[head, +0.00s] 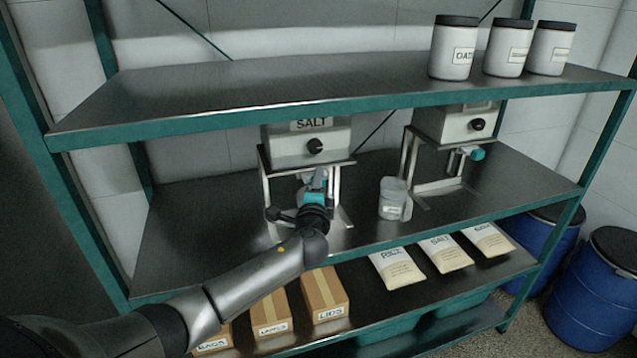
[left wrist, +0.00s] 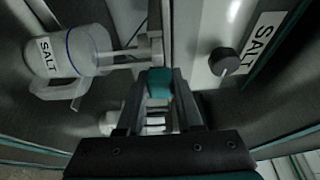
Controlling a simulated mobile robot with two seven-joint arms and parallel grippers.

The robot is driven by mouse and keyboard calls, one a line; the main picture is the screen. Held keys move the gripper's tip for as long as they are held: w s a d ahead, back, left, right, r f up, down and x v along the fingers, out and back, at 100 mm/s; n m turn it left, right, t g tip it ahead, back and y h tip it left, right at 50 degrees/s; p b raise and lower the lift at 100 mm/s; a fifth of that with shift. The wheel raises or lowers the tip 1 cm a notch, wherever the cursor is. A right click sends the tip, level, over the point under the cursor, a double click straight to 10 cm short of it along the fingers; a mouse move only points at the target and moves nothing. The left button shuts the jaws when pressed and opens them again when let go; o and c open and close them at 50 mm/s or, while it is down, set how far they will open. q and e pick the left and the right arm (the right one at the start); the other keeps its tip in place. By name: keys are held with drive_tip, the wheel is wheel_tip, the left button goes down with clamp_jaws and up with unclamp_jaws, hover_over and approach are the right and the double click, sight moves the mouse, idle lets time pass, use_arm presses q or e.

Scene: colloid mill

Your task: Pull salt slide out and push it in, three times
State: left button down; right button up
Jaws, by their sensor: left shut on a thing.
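The salt dispenser (head: 306,148), a grey box labelled SALT with a black knob, stands on a metal frame on the middle shelf. Its label and knob (left wrist: 224,62) also show at the right of the left wrist view. My left gripper (head: 316,188) is in front of the frame, below the box. It is shut on the teal handle of the salt slide (left wrist: 160,82), which sits between the fingers in the left wrist view. My gripper hides much of the slide in the head view, so how far out it is cannot be told. My right gripper is not in view.
A clear jug (head: 392,195) stands right of the salt frame. A jug labelled SALT (left wrist: 75,55) shows in the left wrist view. A second dispenser (head: 455,123) with a teal handle (head: 477,154) is at right. The upper shelf (head: 250,85) hangs above my gripper.

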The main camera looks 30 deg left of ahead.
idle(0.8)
use_arm(q)
drive_tip(key=s+d+p, duration=0.1)
drive_tip(key=s+d, duration=0.2)
drive_tip(key=shift+s+d, duration=0.1)
drive_tip(key=shift+d, duration=0.25)
drive_tip(key=c, duration=0.6)
unclamp_jaws()
drive_tip(key=shift+o, duration=0.2)
drive_tip(key=v, duration=1.5)
drive_tip(key=shift+b, duration=0.35)
drive_tip(key=shift+s, duration=0.1)
